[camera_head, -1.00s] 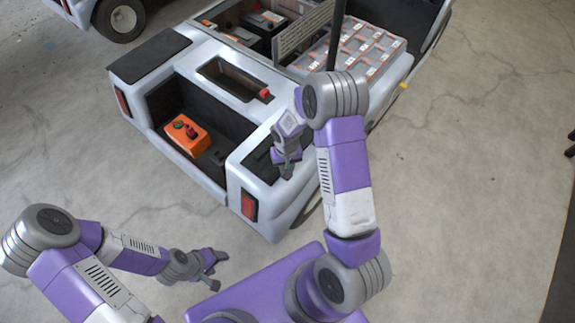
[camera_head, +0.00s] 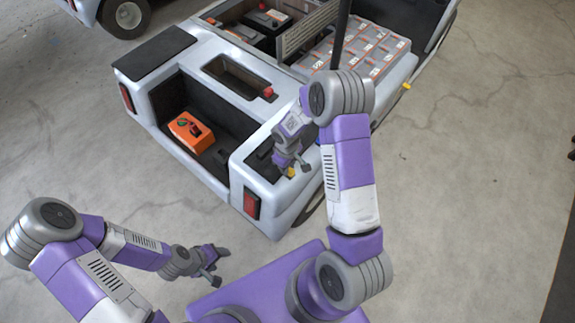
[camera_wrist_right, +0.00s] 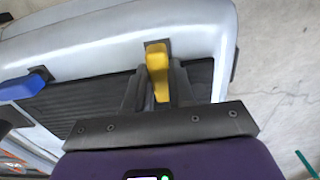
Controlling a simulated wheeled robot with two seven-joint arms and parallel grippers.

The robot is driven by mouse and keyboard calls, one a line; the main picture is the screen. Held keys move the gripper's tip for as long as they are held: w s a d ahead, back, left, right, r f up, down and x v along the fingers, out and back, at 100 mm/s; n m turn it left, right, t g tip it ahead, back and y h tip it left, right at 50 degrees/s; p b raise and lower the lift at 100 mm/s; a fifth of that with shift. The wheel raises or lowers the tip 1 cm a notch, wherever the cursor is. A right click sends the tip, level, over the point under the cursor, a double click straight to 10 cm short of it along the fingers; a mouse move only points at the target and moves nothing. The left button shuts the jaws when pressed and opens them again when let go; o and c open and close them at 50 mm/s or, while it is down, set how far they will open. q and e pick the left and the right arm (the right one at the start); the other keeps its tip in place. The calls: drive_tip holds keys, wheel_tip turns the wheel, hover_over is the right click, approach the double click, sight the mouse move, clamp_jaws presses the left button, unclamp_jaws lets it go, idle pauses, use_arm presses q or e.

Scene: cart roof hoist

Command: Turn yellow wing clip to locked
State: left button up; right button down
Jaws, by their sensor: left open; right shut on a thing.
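The yellow wing clip (camera_wrist_right: 157,66) stands at the edge of the cart's dark ribbed tray in the right wrist view, its long side pointing along the gripper. My right gripper (camera_wrist_right: 158,88) is shut on it, with one dark finger on each side. In the head view only a small bit of yellow (camera_head: 290,171) shows under my right gripper (camera_head: 290,168), at the cart's rear corner. My left gripper (camera_head: 218,262) is open and empty, low over the floor, left of my base and away from the cart.
A blue clip (camera_wrist_right: 22,88) sits at the left on the same tray edge. The white cart (camera_head: 272,195) carries an orange box (camera_head: 190,131) in its rear bay and a red knob (camera_head: 268,92) on top. The floor (camera_head: 125,185) left of the cart is clear.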

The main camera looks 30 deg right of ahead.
idle(0.4)
drive_tip(key=c, duration=1)
unclamp_jaws()
drive_tip(key=shift+o, duration=0.2)
wheel_tip(320, 180, up, 8)
drive_tip(key=shift+f+p, duration=0.2)
drive_tip(key=shift+p, duration=1)
